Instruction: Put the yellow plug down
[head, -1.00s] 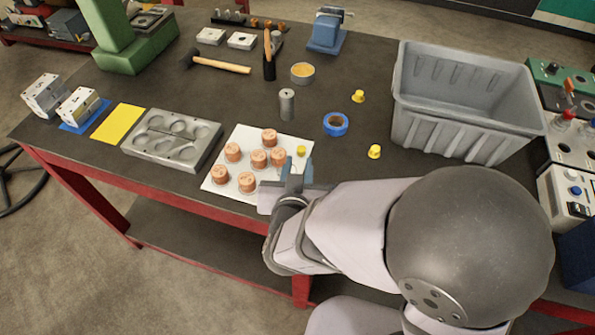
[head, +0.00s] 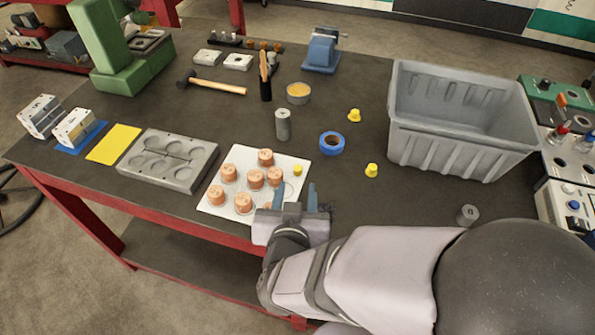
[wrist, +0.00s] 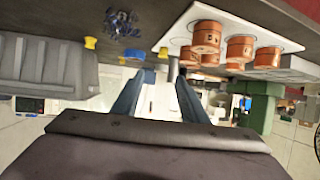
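A yellow plug (head: 298,170) rests on the white plate (head: 291,161), near its right corner beside the copper-coloured parts. It also shows small in the wrist view (wrist: 163,53). My gripper (head: 296,189) is open and empty on the near side of that plug, apart from it. Its two blue fingers are spread in the wrist view (wrist: 161,80). Two more yellow plugs, one farther back (head: 354,115) and one nearer (head: 371,170), stand on the dark table to the right of the plate.
Several copper-coloured parts (head: 228,173) stand on the plate, one partly hidden by my gripper. A grey mould block (head: 198,180) lies to the left. A blue tape roll (head: 332,143), a grey cylinder (head: 283,124) and a large grey bin (head: 455,151) lie behind and right.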

